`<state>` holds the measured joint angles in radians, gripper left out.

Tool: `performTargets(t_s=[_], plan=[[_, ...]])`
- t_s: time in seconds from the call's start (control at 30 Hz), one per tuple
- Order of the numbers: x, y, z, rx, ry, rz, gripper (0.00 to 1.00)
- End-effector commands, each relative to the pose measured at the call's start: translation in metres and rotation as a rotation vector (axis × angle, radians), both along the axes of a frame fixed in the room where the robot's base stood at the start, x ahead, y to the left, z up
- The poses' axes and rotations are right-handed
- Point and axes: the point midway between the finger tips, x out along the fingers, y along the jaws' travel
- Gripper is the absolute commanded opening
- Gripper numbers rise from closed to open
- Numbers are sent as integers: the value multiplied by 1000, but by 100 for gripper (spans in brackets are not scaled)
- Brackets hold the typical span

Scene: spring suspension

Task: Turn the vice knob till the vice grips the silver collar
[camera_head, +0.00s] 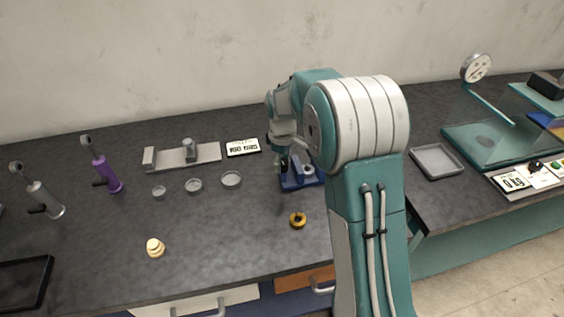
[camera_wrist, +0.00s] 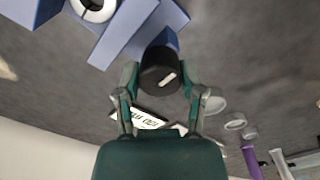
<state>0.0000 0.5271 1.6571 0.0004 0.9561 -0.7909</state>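The blue vice (camera_head: 302,183) stands on the dark bench, partly hidden behind my arm in the head view. In the wrist view its blue body (camera_wrist: 140,28) is at the top, with the silver collar (camera_wrist: 93,10) at the top edge, cut off by the frame. The black vice knob (camera_wrist: 160,72) with a pale mark is in the middle. My gripper (camera_wrist: 160,75) has one finger on each side of the knob, and both fingertips appear to touch it. In the head view my gripper (camera_head: 288,160) is over the vice and small.
A timer display (camera_head: 243,147) lies behind and left of the vice. Small grey dishes (camera_head: 231,179) stand to its left, and a yellow-and-black ring (camera_head: 297,220) lies in front. A grey tray (camera_head: 437,160) is to the right. The front middle bench is mostly clear.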

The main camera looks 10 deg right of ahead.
Motion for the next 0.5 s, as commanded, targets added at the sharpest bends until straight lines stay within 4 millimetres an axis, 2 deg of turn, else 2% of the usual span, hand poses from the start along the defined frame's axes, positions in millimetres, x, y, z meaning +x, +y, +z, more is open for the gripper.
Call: performTargets(t_s=[0.07,0.5], plan=[[0,0,-1,0,3,0,84],[0,0,4,-1,-1,1,84]])
